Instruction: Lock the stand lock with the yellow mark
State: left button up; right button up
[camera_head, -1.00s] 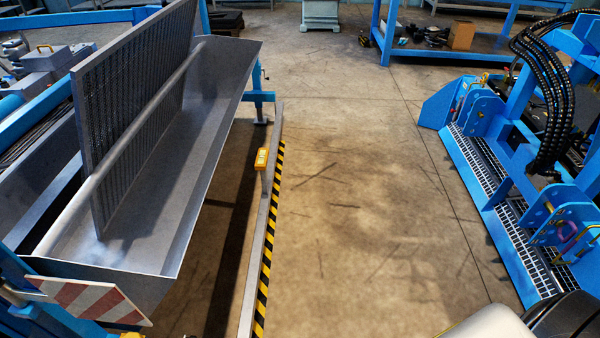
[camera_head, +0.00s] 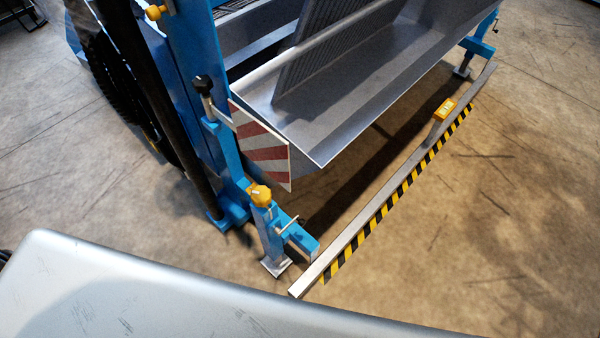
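A blue support stand (camera_head: 268,235) with a flat foot stands at the near corner of the machine. A yellow knob (camera_head: 261,195) sits on its top, and a small metal T-handle (camera_head: 288,226) sticks out beside it. A black knob (camera_head: 203,86) is on the blue post above. Another yellow knob (camera_head: 155,12) shows at the upper left. I cannot tell for certain which of these is the stand lock with the yellow mark, or whether it is locked. Neither of my grippers is in view.
A red-and-white striped plate (camera_head: 262,150) hangs beside the metal trough (camera_head: 370,85). A low rail (camera_head: 395,180) with black-yellow stripes and a yellow box (camera_head: 445,109) runs along the floor. A large grey surface fills the bottom left. Floor to the right is clear.

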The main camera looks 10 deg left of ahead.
aim_at(302, 222)
jog(key=u, duration=0.5)
jog(key=i+l+u, duration=0.1)
jog(key=l, duration=0.3)
jog(key=i+l+u, duration=0.15)
jog(key=l, duration=0.2)
jog(key=i+l+u, duration=0.1)
jog(key=l, duration=0.35)
